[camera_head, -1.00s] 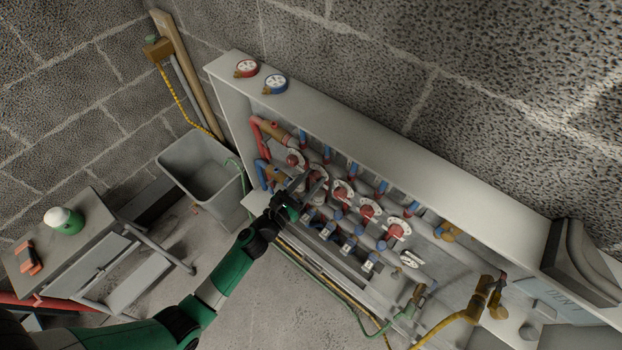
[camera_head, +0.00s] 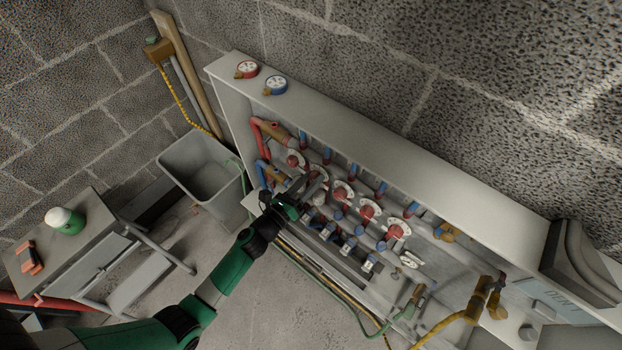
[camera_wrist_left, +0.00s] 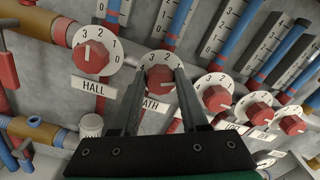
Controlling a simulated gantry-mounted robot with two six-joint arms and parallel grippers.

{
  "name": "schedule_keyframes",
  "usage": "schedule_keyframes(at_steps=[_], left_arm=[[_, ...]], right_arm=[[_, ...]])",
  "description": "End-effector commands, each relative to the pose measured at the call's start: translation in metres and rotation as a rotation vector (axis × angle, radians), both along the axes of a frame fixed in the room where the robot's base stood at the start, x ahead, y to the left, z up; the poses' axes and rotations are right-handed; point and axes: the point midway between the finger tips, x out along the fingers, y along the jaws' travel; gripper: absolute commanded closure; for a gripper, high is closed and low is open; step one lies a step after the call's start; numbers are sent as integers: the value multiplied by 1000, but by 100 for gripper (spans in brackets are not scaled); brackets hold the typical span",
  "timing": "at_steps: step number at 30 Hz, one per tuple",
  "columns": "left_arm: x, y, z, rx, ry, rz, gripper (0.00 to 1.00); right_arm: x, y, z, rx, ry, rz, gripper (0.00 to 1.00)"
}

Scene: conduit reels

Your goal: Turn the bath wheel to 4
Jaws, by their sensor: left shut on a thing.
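The bath wheel (camera_wrist_left: 160,77) is a red knob with a white mark on a white numbered dial. In the left wrist view its label (camera_wrist_left: 156,105) is partly hidden, with "ATH" showing. The mark points roughly up, near the 2 and 3; the exact reading is hard to tell. My left gripper (camera_wrist_left: 159,72) has a finger on each side of the knob and is shut on it. In the head view the left gripper (camera_head: 308,183) reaches into the cabinet at the second wheel of the row, largely covering it. My right gripper is not in view.
The hall wheel (camera_wrist_left: 89,67) is close on the left, and more red wheels (camera_wrist_left: 216,98) stand close on the right. Blue and red pipe gauges rise behind. The cabinet's top ledge (camera_head: 400,150) overhangs the row. A grey bin (camera_head: 205,172) and a side table (camera_head: 85,235) stand left.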

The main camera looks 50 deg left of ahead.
Motion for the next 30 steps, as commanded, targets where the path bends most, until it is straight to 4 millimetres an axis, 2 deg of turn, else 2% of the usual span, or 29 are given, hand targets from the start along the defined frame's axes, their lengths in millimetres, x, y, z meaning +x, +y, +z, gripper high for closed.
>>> schedule_keyframes(at_steps=[30], left_arm=[[0,2,-2,-957,-121,0,100]], right_arm=[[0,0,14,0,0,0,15]])
